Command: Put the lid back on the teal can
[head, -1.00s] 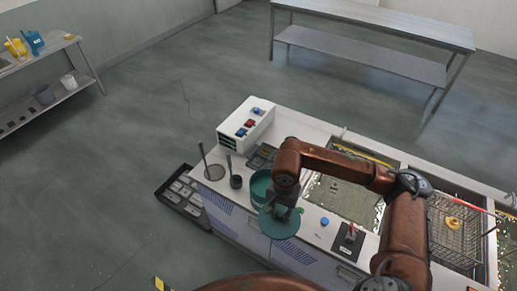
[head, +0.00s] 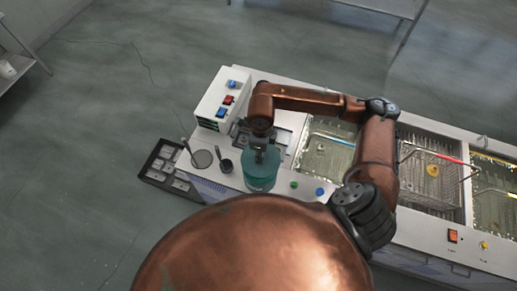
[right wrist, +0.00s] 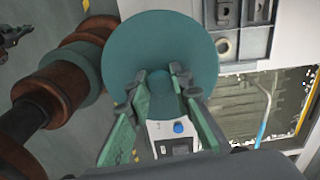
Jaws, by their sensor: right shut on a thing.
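My right gripper (head: 261,152) points down over the teal can (head: 260,184), which stands on the white counter. It is shut on the knob of the round teal lid (right wrist: 165,45). In the head view the lid is above the can's mouth and roughly lined up with it; I cannot tell whether it touches the rim. In the right wrist view both fingers (right wrist: 159,84) close around the knob, and the lid hides the can. A dark pronged part at that view's top left may be my left gripper (right wrist: 14,32); its jaws are unclear.
A white control box (head: 222,97) with coloured buttons stands behind the can. A round mesh ladle (head: 202,158) and a small dark cup (head: 226,166) are left of it. Open tanks, one with a wire basket (head: 430,182), lie to the right.

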